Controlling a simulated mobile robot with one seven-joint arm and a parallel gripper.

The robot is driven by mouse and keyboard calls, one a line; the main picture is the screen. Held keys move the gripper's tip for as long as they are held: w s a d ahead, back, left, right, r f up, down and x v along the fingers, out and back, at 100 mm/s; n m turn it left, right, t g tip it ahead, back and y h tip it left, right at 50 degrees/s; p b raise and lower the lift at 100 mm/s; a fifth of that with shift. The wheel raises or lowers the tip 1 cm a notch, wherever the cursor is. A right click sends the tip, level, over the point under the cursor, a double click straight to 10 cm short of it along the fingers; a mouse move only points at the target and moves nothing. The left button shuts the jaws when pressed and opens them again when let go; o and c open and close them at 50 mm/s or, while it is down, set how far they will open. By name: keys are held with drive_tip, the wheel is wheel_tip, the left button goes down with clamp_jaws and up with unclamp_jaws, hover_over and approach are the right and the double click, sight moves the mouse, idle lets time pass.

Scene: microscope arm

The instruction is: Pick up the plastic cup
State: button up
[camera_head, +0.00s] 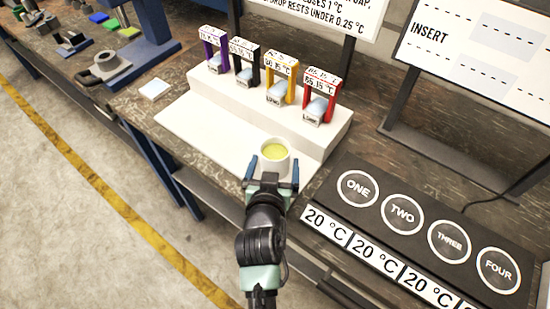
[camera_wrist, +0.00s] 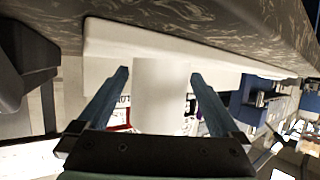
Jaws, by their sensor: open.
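The plastic cup (camera_head: 275,154) is white, with yellowish contents, and stands upright on the front of the white stepped stand (camera_head: 208,132) in the head view. My gripper (camera_head: 271,172) is at the cup's near side, open, with its blue fingers reaching toward either side of it. In the wrist view the cup (camera_wrist: 161,95) is a plain white cylinder between the two fingers of my gripper (camera_wrist: 160,85). Gaps show between the cup and both fingers there. The cup's lower near side is hidden by my gripper in the head view.
Behind the cup, several coloured frames, including a red one (camera_head: 320,95), stand on the raised step with temperature labels. To the right lies a black panel (camera_head: 420,225) with numbered circles. A small white square (camera_head: 154,89) lies on the table at left. Sign boards stand behind.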

drive_tip(key=shift+w, duration=0.15)
drive_tip(key=c, duration=1.4)
